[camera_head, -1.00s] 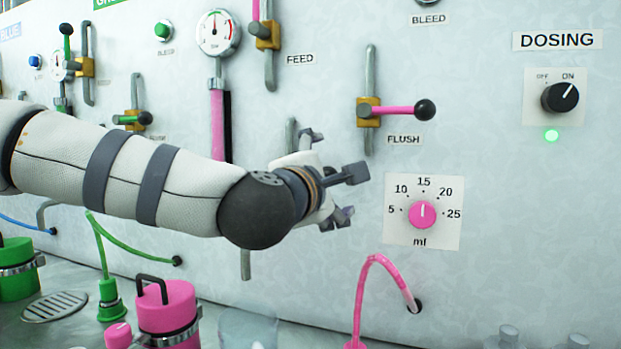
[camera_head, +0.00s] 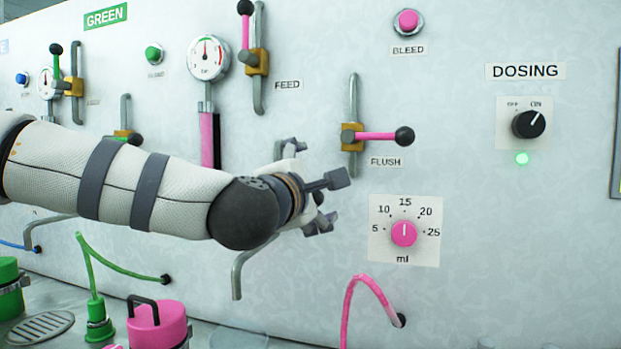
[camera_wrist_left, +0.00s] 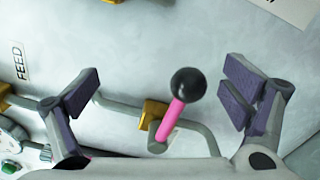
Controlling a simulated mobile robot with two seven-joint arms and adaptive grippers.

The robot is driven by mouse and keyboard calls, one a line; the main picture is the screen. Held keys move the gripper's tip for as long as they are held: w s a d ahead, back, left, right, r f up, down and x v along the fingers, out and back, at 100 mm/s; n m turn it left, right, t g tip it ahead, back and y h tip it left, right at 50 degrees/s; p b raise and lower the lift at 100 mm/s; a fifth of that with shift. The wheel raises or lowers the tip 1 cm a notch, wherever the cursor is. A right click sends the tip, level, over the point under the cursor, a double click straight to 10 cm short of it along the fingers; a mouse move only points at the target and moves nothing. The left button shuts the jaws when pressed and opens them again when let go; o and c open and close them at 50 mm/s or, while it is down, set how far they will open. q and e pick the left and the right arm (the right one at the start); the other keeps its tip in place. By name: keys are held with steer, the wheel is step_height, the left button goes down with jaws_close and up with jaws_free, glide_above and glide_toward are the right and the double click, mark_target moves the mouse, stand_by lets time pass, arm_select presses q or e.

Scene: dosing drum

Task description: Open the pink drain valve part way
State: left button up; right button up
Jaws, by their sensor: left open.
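The pink drain valve's lever (camera_wrist_left: 172,122), with a black ball knob, shows in the left wrist view on a brass body (camera_wrist_left: 152,113) and a bent grey pipe. In the head view my arm and gripper hide the lever and body; the pipe's lower end (camera_head: 238,278) shows below my forearm. My left gripper (camera_head: 308,185) is open in front of the panel. In the left wrist view the knob lies between the two spread fingers (camera_wrist_left: 162,97), with visible gaps on both sides. Whether the knob is deep between the pads is hard to tell. My right gripper is out of view.
The pink flush valve (camera_head: 376,136) is right of my gripper, above the pink ml dial (camera_head: 403,233). The pink feed valve (camera_head: 247,35) and a gauge (camera_head: 208,57) are above. A pink hose (camera_head: 365,285) and pink drum (camera_head: 157,325) are below.

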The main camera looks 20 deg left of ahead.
arm_select(q)
steer(key=shift+a+r, duration=0.2)
steer(key=shift+r, duration=0.45)
steer(key=shift+a+r, duration=0.15)
steer(key=shift+r, duration=0.45)
steer(key=shift+a+r, duration=0.5)
steer(key=shift+r, duration=0.25)
steer(key=shift+a+r, duration=0.35)
steer(key=shift+r, duration=0.2)
steer(key=shift+w+a+r, duration=0.1)
steer(key=shift+a+r, duration=0.25)
steer(key=shift+r, duration=0.2)
steer(key=shift+a+r, duration=0.1)
